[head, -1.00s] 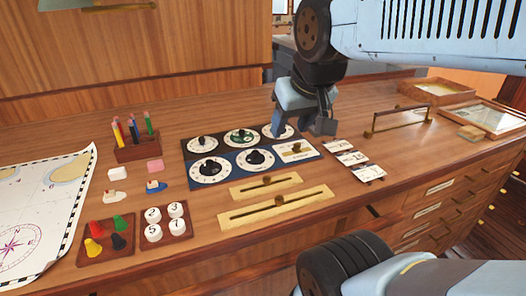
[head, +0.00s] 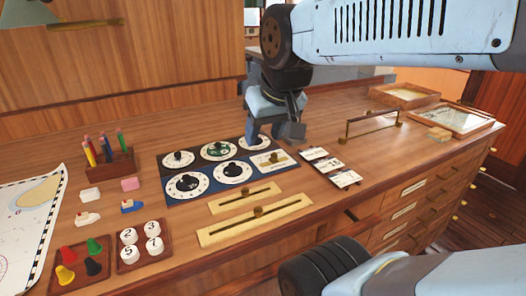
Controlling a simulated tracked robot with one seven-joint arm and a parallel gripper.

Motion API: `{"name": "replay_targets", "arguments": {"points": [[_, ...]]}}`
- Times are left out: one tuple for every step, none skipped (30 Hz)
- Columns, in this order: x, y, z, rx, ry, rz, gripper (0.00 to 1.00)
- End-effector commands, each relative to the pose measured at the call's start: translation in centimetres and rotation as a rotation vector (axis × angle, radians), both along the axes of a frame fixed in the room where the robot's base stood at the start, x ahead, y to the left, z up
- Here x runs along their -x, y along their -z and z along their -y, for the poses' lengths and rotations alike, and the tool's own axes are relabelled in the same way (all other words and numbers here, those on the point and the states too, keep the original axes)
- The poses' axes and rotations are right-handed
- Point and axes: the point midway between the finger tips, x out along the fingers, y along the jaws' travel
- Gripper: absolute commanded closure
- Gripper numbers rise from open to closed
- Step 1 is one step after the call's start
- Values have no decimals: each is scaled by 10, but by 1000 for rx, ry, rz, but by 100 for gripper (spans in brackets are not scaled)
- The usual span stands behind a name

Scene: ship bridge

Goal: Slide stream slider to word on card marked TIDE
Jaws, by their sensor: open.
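Two brass slider plates lie on the wooden counter: a shorter one (head: 228,203) and, nearer the front edge, a longer one (head: 285,215). Each has a slot and a small round brown knob; the longer plate's knob (head: 258,212) is near mid-slot. Which is the stream slider I cannot read. Several small white cards (head: 331,165) lie in a row to the right; their words are too small to read, so I cannot pick out TIDE. My gripper (head: 275,133) is open and empty over the back right of the dial panel, behind both sliders and touching neither.
A dark panel with several round dials (head: 222,172) lies behind the sliders. A brass rail (head: 373,124), a shallow wooden tray (head: 404,93) and a framed case (head: 455,118) stand at right. A pencil holder (head: 106,163), game pieces and a chart (head: 28,215) fill the left.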

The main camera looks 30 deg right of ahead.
Motion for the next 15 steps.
{"name": "replay_targets", "arguments": {"points": [[-7, -1, 3, -5, 16, -19, 49], [-12, -2, 5, -10, 27, -31, 49], [-19, -3, 8, -17, 46, -47, 49], [-24, -3, 11, -23, 63, -61, 49], [-30, -4, 14, -27, 78, -75, 49], [-38, -5, 18, -35, 100, -95, 49], [-44, -6, 21, -40, 117, -109, 49], [-50, -5, 24, -46, 133, -124, 49], [-59, -6, 29, -52, 154, -141, 49], [-65, -5, 32, -57, 171, -156, 49], [-70, -5, 36, -63, 189, -170, 49], [-78, -4, 41, -69, 210, -189, 49], [-85, -3, 45, -73, 227, -203, 49], [-91, -3, 49, -78, 245, -216, 49], [-99, -1, 54, -83, 267, -235, 49]]}}
